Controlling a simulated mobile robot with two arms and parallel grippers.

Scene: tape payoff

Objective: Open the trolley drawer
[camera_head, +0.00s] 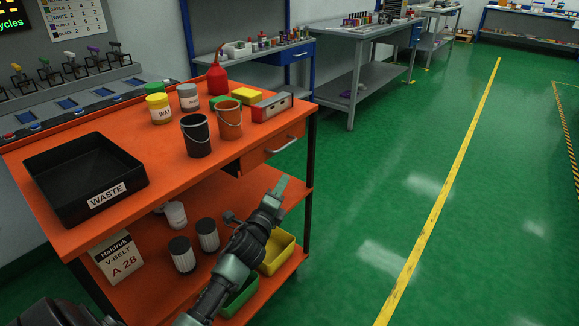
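The orange trolley (145,124) stands at the left with its top and lower shelf in view. Its drawer (261,155) is under the right end of the top, with an orange front and a pale bar handle (284,146). A dark gap shows beside the drawer; I cannot tell whether the drawer is slightly out. My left gripper (280,187) is below and in front of the drawer, apart from the handle, its fingers pointing up. They overlap in this view, so their opening is unclear. My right gripper is not in view.
Below are a yellow bin (277,251) and a green bin (240,298). Green floor (350,200) to the right is clear.

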